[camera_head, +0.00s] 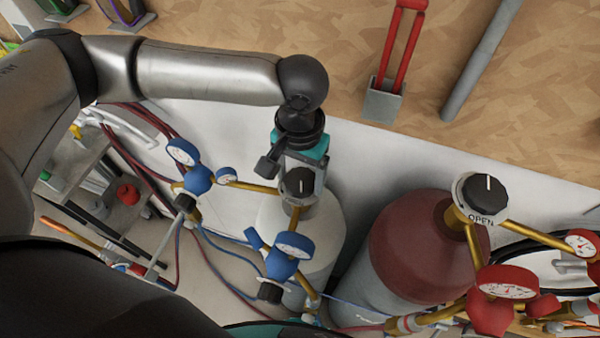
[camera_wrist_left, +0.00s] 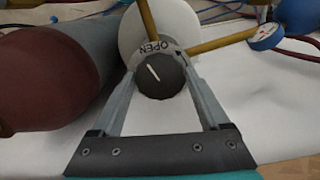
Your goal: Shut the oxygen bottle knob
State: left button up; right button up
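The oxygen bottle knob (camera_head: 300,183) is a dark round knob with a white pointer line, on top of the pale bottle (camera_head: 325,233) with blue gauges. In the left wrist view the knob (camera_wrist_left: 160,76) shows its line pointing up and left, towards the word OPEN on the collar (camera_wrist_left: 153,47). My left gripper (camera_head: 303,170) is at the knob, coming from the back side. In the wrist view the spread fingers of the left gripper (camera_wrist_left: 161,72) stand on either side of the knob; I cannot tell whether they touch it. My right gripper is not in view.
A dark red bottle (camera_head: 405,243) stands at the right with its own knob (camera_head: 485,195) marked OPEN and red gauges (camera_head: 507,283). Blue gauges (camera_head: 294,247) and brass pipes crowd the pale bottle. Hoses hang at the left.

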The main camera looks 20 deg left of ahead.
pick_arm(q)
jog(key=c, duration=0.9)
jog(key=shift+o, duration=0.2)
